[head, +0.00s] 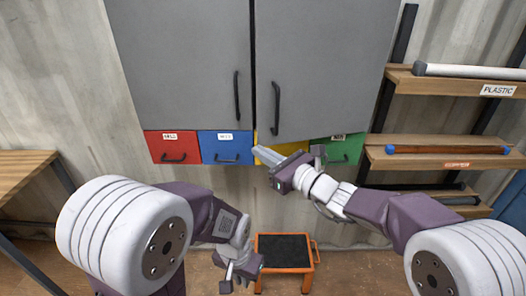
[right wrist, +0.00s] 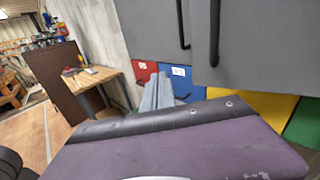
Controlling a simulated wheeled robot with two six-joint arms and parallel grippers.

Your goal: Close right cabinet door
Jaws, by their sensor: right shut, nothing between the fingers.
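The right cabinet door (head: 325,70) is grey with a black vertical handle (head: 276,108). Its lower free edge hangs lower in the head view than the left cabinet door (head: 185,70) and stands a little in front of it, so it looks slightly ajar. The right door also fills the upper right of the right wrist view (right wrist: 270,45). My right gripper (head: 257,152) is shut and empty, just below the door's lower free corner, in front of the yellow drawer. Contact with the door cannot be told. My left gripper (head: 240,284) hangs low, away from the cabinet; its jaw opening is unclear.
Below the doors are red (head: 174,147), blue (head: 226,147), yellow (head: 280,150) and green (head: 345,150) drawers. Shelves with tubes (head: 450,85) stand right, a wooden table (head: 22,162) left. An orange step stool (head: 285,270) is on the floor below the cabinet.

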